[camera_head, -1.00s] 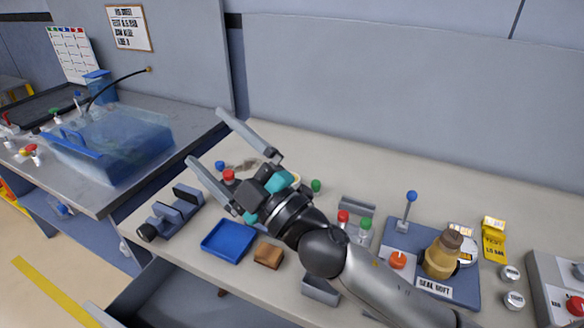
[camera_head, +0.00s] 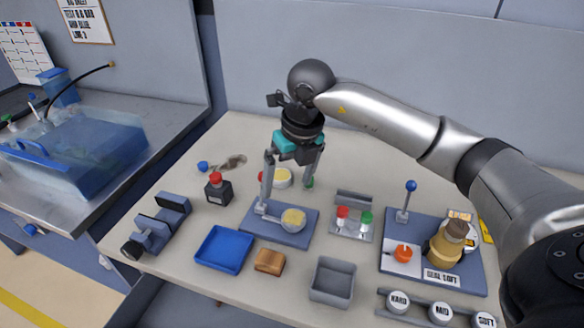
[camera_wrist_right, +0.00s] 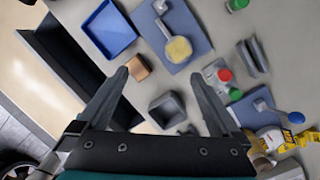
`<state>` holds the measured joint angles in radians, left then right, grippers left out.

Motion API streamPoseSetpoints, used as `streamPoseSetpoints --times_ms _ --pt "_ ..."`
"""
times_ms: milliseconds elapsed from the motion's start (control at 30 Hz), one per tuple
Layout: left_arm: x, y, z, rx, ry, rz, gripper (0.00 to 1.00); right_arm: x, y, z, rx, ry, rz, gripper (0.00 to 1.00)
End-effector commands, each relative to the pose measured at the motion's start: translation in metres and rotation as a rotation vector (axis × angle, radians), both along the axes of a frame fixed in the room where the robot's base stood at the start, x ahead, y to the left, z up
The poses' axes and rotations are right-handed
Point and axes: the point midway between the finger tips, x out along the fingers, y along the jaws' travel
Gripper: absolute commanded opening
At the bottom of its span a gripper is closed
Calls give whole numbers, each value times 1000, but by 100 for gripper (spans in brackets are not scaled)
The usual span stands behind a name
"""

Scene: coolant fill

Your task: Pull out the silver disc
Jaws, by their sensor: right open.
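A round silver dish with a yellow face (camera_head: 293,219) is on a blue plate (camera_head: 300,240). It has a silver piece at its left, and is the nearest match to the silver disc. It also shows in the right wrist view (camera_wrist_right: 178,48). My right gripper (camera_head: 286,195) is open and points down, above and behind the dish in the head view, with its left finger close to the silver piece. Touching cannot be told. In the right wrist view the open fingers (camera_wrist_right: 160,76) hold nothing between them. My left gripper is not in view.
A blue tray (camera_head: 222,249), a brown block (camera_head: 270,261) and a grey bin (camera_head: 332,281) stand in front.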

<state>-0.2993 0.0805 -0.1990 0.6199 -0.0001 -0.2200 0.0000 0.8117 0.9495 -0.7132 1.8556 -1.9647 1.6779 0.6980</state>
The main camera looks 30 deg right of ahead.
Motion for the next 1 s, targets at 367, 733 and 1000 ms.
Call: streamPoseSetpoints --times_ms 367,733,1000 --pt "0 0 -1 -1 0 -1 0 1 -27 -22 -93 26 -51 100" --pt "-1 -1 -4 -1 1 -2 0 12 -27 -95 -89 25 -51 100" --pt "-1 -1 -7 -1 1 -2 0 19 -27 -135 -88 23 -49 100"
